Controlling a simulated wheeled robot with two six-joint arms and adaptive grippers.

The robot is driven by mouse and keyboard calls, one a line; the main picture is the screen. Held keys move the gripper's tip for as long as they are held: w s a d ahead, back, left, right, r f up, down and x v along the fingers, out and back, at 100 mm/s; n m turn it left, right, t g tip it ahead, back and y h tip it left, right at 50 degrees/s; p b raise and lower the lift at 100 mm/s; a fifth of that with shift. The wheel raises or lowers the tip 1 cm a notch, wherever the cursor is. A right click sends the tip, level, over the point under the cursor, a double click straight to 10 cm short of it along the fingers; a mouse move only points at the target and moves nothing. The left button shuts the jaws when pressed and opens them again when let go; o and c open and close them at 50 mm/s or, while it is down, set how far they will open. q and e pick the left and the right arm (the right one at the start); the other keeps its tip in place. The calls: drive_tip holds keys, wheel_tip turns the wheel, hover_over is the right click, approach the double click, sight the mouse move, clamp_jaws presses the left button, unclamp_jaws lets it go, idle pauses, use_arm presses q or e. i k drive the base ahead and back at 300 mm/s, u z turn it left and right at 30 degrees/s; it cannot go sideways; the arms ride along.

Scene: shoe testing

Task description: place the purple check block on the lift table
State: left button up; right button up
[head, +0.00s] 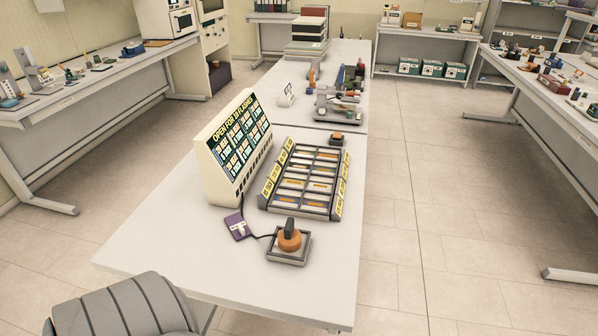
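A small purple block (238,227) with white marks on its face lies on the near white table (180,252), in front of the sign panel's base. A dark cable runs close by it, and I cannot tell whether it is attached. I cannot pick out the lift table for certain. A low grey square base (300,257) with an orange round piece and dark upright handle (289,236) stands to the right of the block. Neither of my grippers is in view.
A cream sign panel (213,163) stands upright behind the block, beside a dark compartment tray (287,208). A grey machine (335,105) stands farther back. The table's near left corner is bare. A grey ribbed shape (130,308) fills the lower left.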

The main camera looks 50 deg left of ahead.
sight(345, 107)
drive_tip(key=z, duration=1.9)
drive_tip(key=k, duration=2)
drive_tip(key=u, duration=2.7)
